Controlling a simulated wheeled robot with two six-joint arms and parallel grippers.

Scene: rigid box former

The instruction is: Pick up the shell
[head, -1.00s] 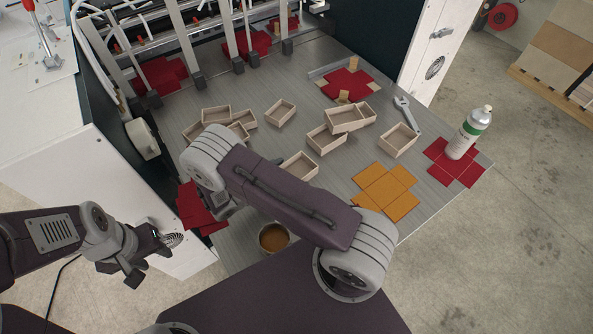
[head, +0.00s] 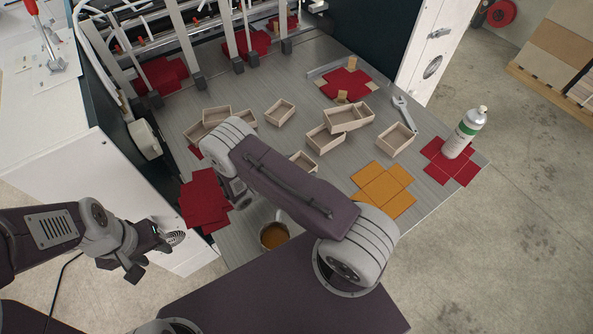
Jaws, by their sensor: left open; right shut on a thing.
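Several small open beige box shells stand on the grey metal table. One shell (head: 280,112) is apart at the middle, one (head: 395,140) is at the right, and a pair (head: 342,120) touches near the centre. Another shell (head: 302,160) is partly hidden by my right arm. More shells (head: 216,115) cluster at the left, partly behind that arm. My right gripper (head: 240,200) is low beside the red sheets, mostly covered by its own wrist. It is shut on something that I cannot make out. My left gripper (head: 146,256) is open and empty, off the table's left edge.
Red wrap sheets (head: 204,198) lie at the table's left edge. A mug of brown liquid (head: 274,236) stands at the near edge. An orange wrap (head: 383,189), a wrench (head: 404,112) and a bottle (head: 465,132) on a red wrap are at the right.

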